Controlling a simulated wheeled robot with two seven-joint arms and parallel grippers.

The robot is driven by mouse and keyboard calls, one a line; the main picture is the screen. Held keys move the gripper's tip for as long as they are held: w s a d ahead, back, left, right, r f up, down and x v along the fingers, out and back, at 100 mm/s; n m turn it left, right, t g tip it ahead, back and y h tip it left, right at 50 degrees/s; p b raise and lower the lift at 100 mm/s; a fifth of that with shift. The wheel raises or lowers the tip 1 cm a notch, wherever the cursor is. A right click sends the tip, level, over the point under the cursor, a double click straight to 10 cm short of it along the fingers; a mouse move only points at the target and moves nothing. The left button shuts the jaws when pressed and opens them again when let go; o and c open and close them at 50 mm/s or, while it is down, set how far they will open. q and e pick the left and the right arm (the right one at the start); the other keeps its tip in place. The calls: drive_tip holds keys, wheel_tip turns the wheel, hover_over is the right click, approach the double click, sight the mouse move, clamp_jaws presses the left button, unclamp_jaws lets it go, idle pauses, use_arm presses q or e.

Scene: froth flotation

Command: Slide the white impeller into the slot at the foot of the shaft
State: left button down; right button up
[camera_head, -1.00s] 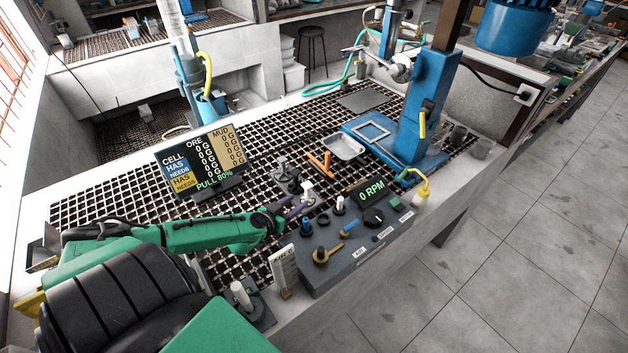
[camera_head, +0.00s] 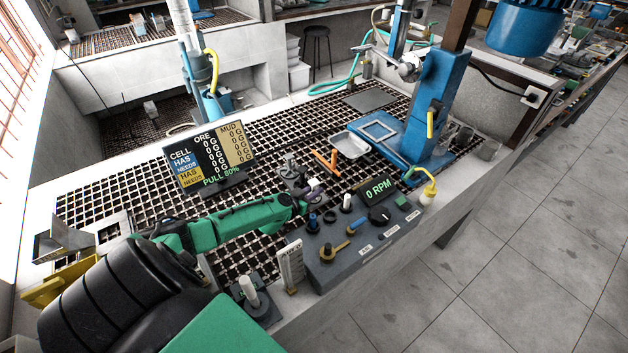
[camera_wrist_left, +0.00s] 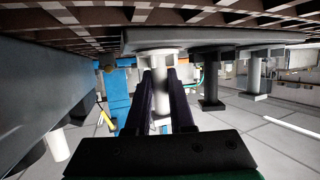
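The white impeller (camera_wrist_left: 161,100) stands in a dark rack plate (camera_wrist_left: 215,38), which appears at the top of the upside-down left wrist view. My left gripper (camera_wrist_left: 161,78) has its two dark fingers on either side of the white stem. I cannot tell whether they press on it or leave a small gap. In the head view my left gripper (camera_head: 310,191) is at the small rack (camera_head: 291,177) and hides most of the white impeller. The blue machine stand (camera_head: 430,100) is at the back right; I cannot make out the slot at the shaft's foot. My right gripper is not in view.
Darker impellers (camera_wrist_left: 211,80) stand beside the white one. The control box (camera_head: 360,240) with knobs is close to the right of my gripper. A display board (camera_head: 210,158) stands behind my arm. A metal tray (camera_head: 349,145) and orange sticks (camera_head: 324,160) lie beyond.

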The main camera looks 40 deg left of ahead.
sight(313, 183)
use_arm(q)
drive_tip(key=shift+w+r, duration=0.1)
drive_tip(key=shift+r, duration=1.9)
drive_tip(key=shift+f, duration=0.1)
drive_tip(key=shift+f, duration=0.3)
drive_tip(key=f, duration=0.1)
drive_tip(key=s+f, duration=0.1)
drive_tip(key=f, duration=0.1)
drive_tip(key=v, duration=0.8)
drive_tip(key=shift+w, duration=0.1)
